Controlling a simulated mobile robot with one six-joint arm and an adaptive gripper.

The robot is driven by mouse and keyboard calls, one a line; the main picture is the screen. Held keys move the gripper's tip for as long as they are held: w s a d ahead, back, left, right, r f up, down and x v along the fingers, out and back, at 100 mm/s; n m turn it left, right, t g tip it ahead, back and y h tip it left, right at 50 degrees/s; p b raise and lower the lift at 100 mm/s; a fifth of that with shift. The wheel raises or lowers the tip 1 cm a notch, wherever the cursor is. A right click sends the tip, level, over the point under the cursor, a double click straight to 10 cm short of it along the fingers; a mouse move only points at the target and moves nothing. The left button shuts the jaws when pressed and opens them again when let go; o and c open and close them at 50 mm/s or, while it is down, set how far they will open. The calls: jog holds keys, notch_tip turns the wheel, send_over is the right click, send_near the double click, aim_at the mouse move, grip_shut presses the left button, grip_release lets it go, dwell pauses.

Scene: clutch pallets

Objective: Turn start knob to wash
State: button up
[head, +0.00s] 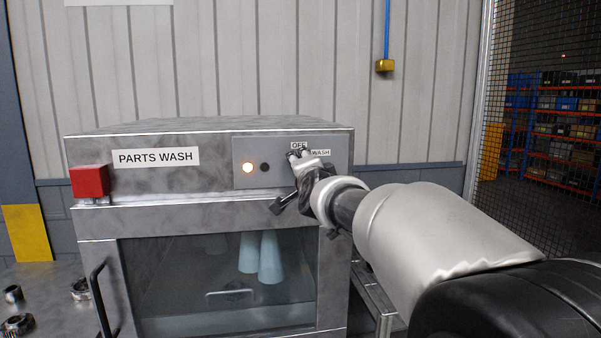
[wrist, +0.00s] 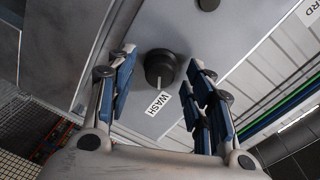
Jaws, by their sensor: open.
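The start knob (wrist: 160,68) is round and black. In the wrist view it sits on the grey control panel between the fingers of my gripper (wrist: 161,66). The fingers stand open on either side, with gaps showing between them and the knob. A pale mark on the knob is on the side facing the WASH label (wrist: 160,103). In the head view my gripper (head: 297,156) is at the right of the panel (head: 237,148), just below the OFF label (head: 299,146). It mostly hides the knob there and partly covers the WASH label (head: 320,153).
Metal parts (head: 18,323) lie at the left.

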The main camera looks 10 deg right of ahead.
jog(key=s, duration=1.1)
jog(key=shift+s+a+r, duration=0.2)
jog(key=shift+s+r, duration=0.1)
jog(key=shift+r, duration=0.1)
jog(key=s+f+n+g, duration=0.6)
jog(key=s+f, duration=0.8)
jog(key=s, duration=0.3)
jog(key=s+f+n+g, duration=0.6)
jog(key=s+f+n, duration=0.2)
jog(key=s+f, duration=0.6)
jog(key=s, duration=0.4)
jog(key=shift+d+f+g+y, duration=0.25)
jog(key=shift+d+g+y, duration=0.05)
